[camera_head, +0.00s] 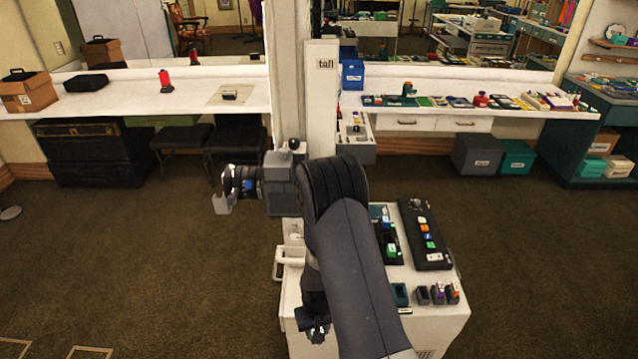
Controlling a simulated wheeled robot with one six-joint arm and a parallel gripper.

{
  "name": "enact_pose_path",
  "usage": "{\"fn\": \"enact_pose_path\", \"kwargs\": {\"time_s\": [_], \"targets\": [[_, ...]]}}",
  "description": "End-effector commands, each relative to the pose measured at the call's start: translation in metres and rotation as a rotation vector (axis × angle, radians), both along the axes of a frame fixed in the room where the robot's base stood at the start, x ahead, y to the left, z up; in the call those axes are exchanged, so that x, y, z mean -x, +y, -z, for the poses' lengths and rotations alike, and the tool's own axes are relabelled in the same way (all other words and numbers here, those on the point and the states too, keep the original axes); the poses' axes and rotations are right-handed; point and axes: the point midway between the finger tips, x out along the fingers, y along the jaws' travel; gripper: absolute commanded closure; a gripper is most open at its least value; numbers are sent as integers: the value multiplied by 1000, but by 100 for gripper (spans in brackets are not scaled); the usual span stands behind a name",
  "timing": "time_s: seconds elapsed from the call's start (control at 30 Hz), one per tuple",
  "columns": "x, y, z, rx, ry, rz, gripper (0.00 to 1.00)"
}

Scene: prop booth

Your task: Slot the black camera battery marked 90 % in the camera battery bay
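On the white cart's (440,325) front right stand three small dark blocks in a row: a left one (423,295), a middle one (438,294) with purple on it, and a right one (454,292) with orange. They look like batteries, but no 90 % marking is readable. A teal holder (400,294) with a dark opening is just left of them; I cannot tell whether it is the battery bay. My gripper (222,204) is in the air left of the cart, well apart from the blocks. Its fingers are too small to tell open from shut.
A long black strip (425,235) with coloured pieces and a dark unit (388,240) with green pieces lie on the cart. My arm hides its left part. A white post (321,110) marked "tall" stands behind. Carpet (150,260) is clear at left.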

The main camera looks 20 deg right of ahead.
Motion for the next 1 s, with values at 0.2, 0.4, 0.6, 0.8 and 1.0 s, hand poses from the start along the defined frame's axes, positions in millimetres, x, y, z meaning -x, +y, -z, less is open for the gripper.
{"fn": "enact_pose_path", "kwargs": {"time_s": [0.2, 0.4, 0.6, 0.8, 1.0], "targets": [[-1, 0, -58, -1, -8, 189, 89], [0, 0, -124, -2, -12, 433, 89], [2, 0, -202, -4, -12, 724, 89], [4, 0, -299, -10, -17, 1081, 89], [7, 0, -399, -11, -13, 1460, 89]]}}
